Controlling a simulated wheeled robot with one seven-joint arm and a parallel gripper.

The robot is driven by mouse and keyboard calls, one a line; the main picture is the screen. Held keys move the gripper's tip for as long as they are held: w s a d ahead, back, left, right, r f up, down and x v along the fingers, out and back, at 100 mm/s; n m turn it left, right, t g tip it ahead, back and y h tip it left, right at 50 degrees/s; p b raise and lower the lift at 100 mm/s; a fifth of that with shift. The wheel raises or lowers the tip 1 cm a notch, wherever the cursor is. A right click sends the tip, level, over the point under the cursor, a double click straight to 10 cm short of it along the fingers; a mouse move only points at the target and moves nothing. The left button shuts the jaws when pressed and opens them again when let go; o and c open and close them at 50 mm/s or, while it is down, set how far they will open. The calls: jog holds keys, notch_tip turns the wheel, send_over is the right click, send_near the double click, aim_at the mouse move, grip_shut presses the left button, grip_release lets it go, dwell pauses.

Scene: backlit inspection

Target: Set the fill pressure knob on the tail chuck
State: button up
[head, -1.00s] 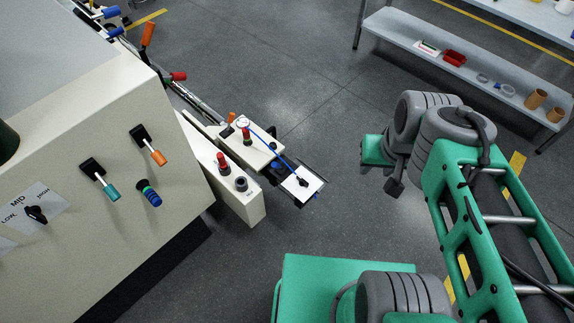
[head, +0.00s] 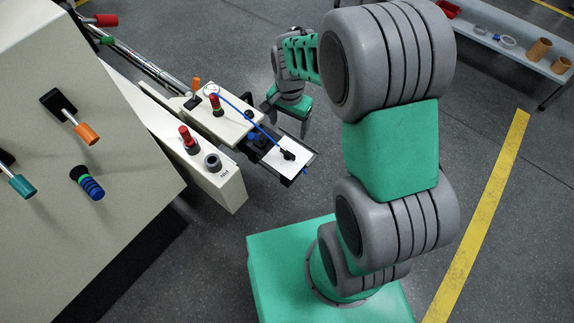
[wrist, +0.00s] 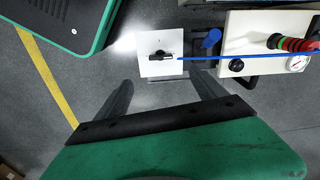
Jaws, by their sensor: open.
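A black knob (head: 288,155) sits on a white square plate (head: 270,158) at the outer end of the tail unit. In the wrist view this knob (wrist: 160,56) shows as a dark bar lying roughly crosswise. No label on it is readable. A blue line runs from near it to a round gauge (head: 211,88), also in the wrist view (wrist: 297,63). My gripper (head: 287,116) hangs just behind the plate in the head view. In the wrist view, my gripper (wrist: 162,80) has its fingers apart and empty, with the knob beyond the fingertips, roughly between them.
A beige housing (head: 222,122) carries a red-and-green stack (head: 216,104). A blue knob (wrist: 211,38) stands beside the plate in the wrist view. A beige box (head: 225,180) holds a red knob (head: 188,140). Open floor lies right of the plate; a shelf (head: 500,45) stands behind.

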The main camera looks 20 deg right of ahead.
aim_at(288, 151)
jog(key=shift+m, duration=0.9)
jog(key=f+b, duration=0.1)
jog(key=f, duration=0.4)
jog(key=f+b, duration=0.1)
jog(key=f, duration=0.4)
jog(key=w+f, duration=0.1)
jog(key=f, duration=0.4)
jog(key=shift+f+b, duration=0.4)
jog(key=c, duration=1.4)
jog(key=shift+o, duration=0.2)
